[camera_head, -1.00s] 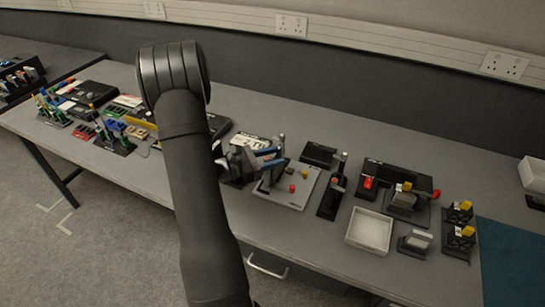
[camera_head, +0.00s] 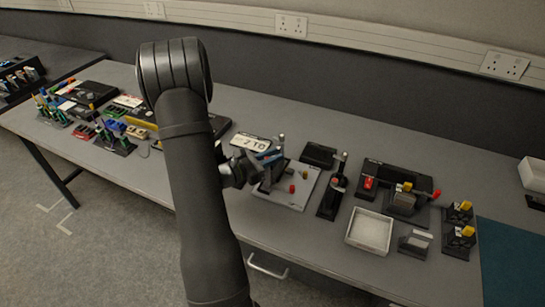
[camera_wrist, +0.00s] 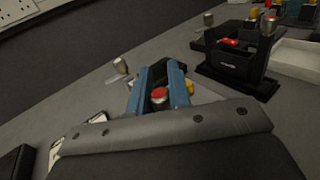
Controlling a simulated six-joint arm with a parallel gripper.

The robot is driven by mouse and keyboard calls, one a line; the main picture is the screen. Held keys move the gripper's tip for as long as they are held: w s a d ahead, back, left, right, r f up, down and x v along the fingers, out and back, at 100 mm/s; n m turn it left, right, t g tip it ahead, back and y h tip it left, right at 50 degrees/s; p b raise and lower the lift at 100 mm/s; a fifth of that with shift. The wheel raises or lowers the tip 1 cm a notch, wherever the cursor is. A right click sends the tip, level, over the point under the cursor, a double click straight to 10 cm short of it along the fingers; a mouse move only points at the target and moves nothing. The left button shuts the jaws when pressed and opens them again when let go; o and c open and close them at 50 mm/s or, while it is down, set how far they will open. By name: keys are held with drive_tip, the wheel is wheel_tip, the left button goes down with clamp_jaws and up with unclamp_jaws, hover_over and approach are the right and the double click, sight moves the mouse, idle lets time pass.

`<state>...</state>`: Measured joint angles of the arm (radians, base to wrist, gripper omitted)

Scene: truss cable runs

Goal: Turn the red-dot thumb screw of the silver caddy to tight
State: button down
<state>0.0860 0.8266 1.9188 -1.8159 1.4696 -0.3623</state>
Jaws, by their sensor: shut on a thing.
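My gripper (camera_wrist: 158,92) has two blue fingers. In the wrist view it is shut on the red-dot thumb screw (camera_wrist: 159,96), which has a red top and a silver rim and stands between the fingers. A dark block (camera_wrist: 158,71) shows just beyond it. In the head view my gripper (camera_head: 267,158) is at the left side of a pale plate (camera_head: 286,203), partly hidden by my arm. The silver caddy cannot be told apart clearly there. The screw's marking and how tight it sits cannot be read.
A yellow knob (camera_wrist: 190,87) is close right of the fingers. A silver-topped post (camera_wrist: 121,67) stands behind on the left. A black stand (camera_wrist: 240,66) stands to the right. In the head view a white tray (camera_head: 369,248) lies right of the plate.

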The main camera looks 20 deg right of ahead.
drive_tip(key=n+t, duration=0.1)
drive_tip(key=t, duration=0.1)
drive_tip(key=n+t+y, duration=0.1)
drive_tip(key=t, duration=0.1)
drive_tip(key=n+t+y, duration=0.1)
drive_tip(key=n+t, duration=0.1)
drive_tip(key=shift+w, duration=0.25)
drive_tip(key=shift+w+a+n+t+y, duration=0.1)
drive_tip(key=shift+n+t+y, duration=0.65)
drive_tip(key=shift+t, duration=0.15)
drive_tip(key=shift+w+a+n+t+y, duration=0.1)
drive_tip(key=shift+n+t+y, duration=0.65)
drive_tip(key=shift+t, duration=0.15)
drive_tip(key=shift+y, duration=0.3)
drive_tip(key=c, duration=1.3)
unclamp_jaws()
drive_tip(key=shift+a, duration=0.1)
drive_tip(key=v, duration=1.7)
drive_tip(key=shift+s+f, duration=0.15)
drive_tip(key=shift+f, duration=0.1)
drive_tip(key=x, duration=1.7)
drive_tip(key=shift+w+r, duration=0.2)
drive_tip(key=shift+r, duration=0.05)
